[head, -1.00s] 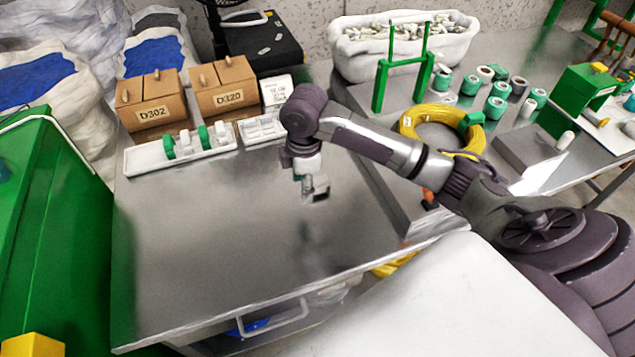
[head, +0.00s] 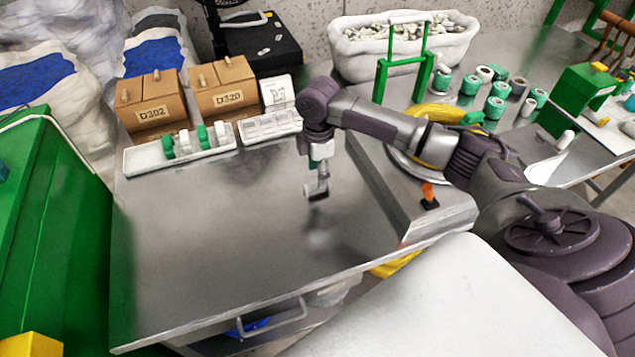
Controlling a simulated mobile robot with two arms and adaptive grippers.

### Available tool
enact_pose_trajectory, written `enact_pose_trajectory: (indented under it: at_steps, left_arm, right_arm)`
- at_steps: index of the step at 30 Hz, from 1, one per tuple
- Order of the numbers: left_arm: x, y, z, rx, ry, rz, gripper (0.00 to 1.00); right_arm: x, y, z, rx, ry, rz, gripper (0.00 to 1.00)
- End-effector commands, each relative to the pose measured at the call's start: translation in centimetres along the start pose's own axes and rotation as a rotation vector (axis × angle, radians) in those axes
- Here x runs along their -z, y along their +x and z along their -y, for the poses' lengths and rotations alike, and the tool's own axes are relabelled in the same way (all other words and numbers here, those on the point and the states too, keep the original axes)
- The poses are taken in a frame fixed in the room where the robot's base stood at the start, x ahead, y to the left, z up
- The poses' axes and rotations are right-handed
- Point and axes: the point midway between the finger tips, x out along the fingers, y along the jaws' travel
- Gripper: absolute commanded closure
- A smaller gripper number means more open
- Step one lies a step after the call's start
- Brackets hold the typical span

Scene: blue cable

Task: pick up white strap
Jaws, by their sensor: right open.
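My right gripper (head: 317,191) hangs pointing down above the bare middle of the steel table (head: 220,250). It is open, and nothing shows between its fingers. A blurred dark reflection lies below it on the tabletop. I cannot clearly pick out a white strap. A white long tray (head: 140,162) at the back of the table holds several white and green pieces (head: 202,138). Beside it a white compartment tray (head: 262,132) has pale contents too small to tell. Both trays are behind and left of my right gripper, apart from it. My left gripper is out of view.
Cardboard boxes D302 (head: 152,100) and D320 (head: 222,86) stand behind the trays. On the right table are a green stand (head: 401,62), several green rolls (head: 495,106) and a yellow cable coil (head: 430,112), partly behind my right arm. The steel table's middle and front are clear.

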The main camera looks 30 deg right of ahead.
Motion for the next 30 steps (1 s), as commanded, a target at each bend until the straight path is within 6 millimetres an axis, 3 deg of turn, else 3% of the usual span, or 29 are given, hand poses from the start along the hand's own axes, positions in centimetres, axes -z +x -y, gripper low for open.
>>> enact_pose_trajectory:
  at_steps: [7, 17, 25, 30]
  left_arm:
    - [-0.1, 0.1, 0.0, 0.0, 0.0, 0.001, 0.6]
    - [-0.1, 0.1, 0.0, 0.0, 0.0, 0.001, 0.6]
    - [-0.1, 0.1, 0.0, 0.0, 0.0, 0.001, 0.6]
    - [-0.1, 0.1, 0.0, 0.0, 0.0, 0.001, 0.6]
  right_arm:
    - [-0.1, 3.8, -0.3, 0.003, 0.0, 0.001, 0.46]
    - [0.0, 4.4, -0.4, 0.0, -0.001, 0.001, 0.46]
    - [-0.1, 4.4, -0.3, 0.0, -0.001, 0.001, 0.91]
    - [-0.1, 4.4, -0.4, 0.0, -0.001, 0.001, 0.96]
